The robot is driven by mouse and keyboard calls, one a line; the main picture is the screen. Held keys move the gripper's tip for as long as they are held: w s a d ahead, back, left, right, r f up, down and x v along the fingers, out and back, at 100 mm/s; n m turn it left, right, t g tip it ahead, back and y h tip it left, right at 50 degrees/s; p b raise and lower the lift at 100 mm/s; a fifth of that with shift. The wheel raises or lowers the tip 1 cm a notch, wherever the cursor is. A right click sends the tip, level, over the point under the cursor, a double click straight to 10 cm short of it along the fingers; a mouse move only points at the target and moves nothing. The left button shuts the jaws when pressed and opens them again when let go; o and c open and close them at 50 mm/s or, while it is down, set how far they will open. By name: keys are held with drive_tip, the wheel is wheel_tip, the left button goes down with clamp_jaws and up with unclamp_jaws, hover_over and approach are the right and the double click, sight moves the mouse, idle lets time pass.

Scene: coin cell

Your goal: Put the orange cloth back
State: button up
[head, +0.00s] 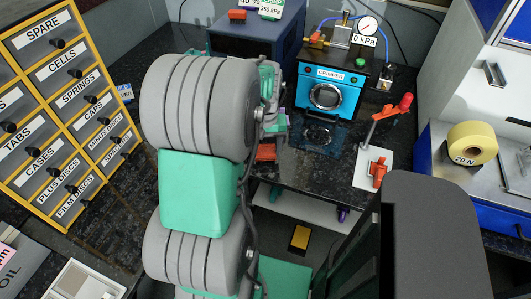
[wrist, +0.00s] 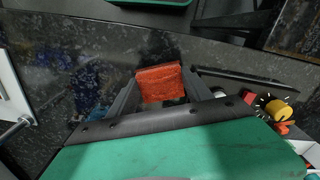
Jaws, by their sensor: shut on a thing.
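The orange cloth (wrist: 160,83) is a small folded, textured piece in the wrist view. My gripper (wrist: 160,92) is shut on it, with one dark finger on each side. The cloth is in front of the dark speckled counter (wrist: 225,55); I cannot tell whether it touches the counter. In the head view, a patch of the orange cloth (head: 265,152) shows just right of my arm, over the counter's front part. My arm hides most of my gripper there.
The blue crimper (head: 328,92) stands at the back, with a gauge above it. A red-handled stand on a white plate (head: 369,165) is to the right. A labelled drawer cabinet (head: 70,95) is at left. Counter between crimper and stand looks clear.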

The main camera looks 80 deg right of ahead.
sight(266, 152)
drive_tip(key=shift+f, duration=1.2)
drive_tip(key=o, duration=1.3)
wheel_tip(266, 152, up, 12)
drive_tip(key=w+a+r+n, duration=0.1)
drive_tip(key=w+a+n, duration=0.45)
drive_tip(key=w, duration=0.85)
drive_tip(key=w+a+n+t, duration=0.1)
drive_tip(key=w+a, duration=0.3)
drive_tip(key=a, duration=0.3)
drive_tip(key=w+a+n, duration=0.1)
drive_tip(key=w+a, duration=0.4)
drive_tip(key=a, duration=0.1)
drive_tip(key=shift+w+a+r+n+t+p, duration=0.35)
drive_tip(key=shift+a+n, duration=0.85)
drive_tip(key=shift+a, duration=2.55)
drive_tip(key=shift+w+a+r+n+t+p, duration=0.1)
drive_tip(key=shift+w+a+n+t+p, duration=0.8)
drive_tip(key=shift+a, duration=2.9)
drive_tip(key=shift+s+a+r+n+g+p, duration=0.2)
drive_tip(key=shift+a+n, duration=1.35)
drive_tip(key=shift+a, duration=2.2)
